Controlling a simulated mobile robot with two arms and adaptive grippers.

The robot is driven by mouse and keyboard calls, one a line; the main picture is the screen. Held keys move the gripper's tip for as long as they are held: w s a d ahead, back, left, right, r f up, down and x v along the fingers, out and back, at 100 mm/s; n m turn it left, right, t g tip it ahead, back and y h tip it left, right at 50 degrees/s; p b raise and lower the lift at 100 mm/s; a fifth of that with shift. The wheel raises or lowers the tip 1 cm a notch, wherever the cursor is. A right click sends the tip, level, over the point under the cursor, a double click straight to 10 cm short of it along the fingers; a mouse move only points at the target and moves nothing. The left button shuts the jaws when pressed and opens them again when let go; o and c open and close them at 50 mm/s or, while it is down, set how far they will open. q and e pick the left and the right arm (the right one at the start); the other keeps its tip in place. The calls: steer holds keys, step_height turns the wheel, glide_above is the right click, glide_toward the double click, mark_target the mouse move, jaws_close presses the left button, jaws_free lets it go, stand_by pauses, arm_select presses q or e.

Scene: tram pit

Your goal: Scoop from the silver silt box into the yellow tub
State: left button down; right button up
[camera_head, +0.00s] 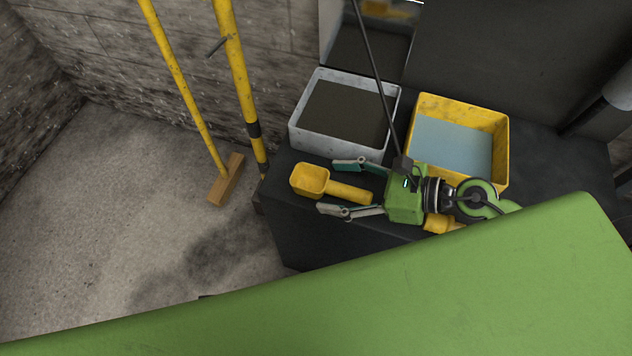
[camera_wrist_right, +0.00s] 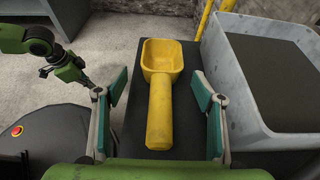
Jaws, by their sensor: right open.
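The yellow scoop (camera_head: 312,180) lies on the dark bench top, its bowl pointing left in the head view. My right gripper (camera_head: 333,187) is open, with one finger on each side of the scoop's handle and visible gaps to it. The wrist view shows the scoop (camera_wrist_right: 162,95) between the spread fingers, bowl away from me. The silver silt box (camera_head: 296,138) holds dark silt and stands behind the scoop. The yellow tub (camera_head: 502,150) stands right of it, with a flat pale blue-grey inside. My left gripper (camera_wrist_right: 88,84) shows small at left in the wrist view; its jaws are unclear.
A yellow-handled broom (camera_head: 228,180) and a yellow pole (camera_head: 236,75) stand left of the bench. A small yellow object (camera_head: 440,224) is partly hidden beneath my right wrist. A thin dark rod crosses in front of the silt box.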

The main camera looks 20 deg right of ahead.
mark_target(327, 184)
steer(key=x, duration=0.4)
steer(key=shift+d+f, duration=0.1)
steer(key=shift+d, duration=0.1)
steer(key=c, duration=1.2)
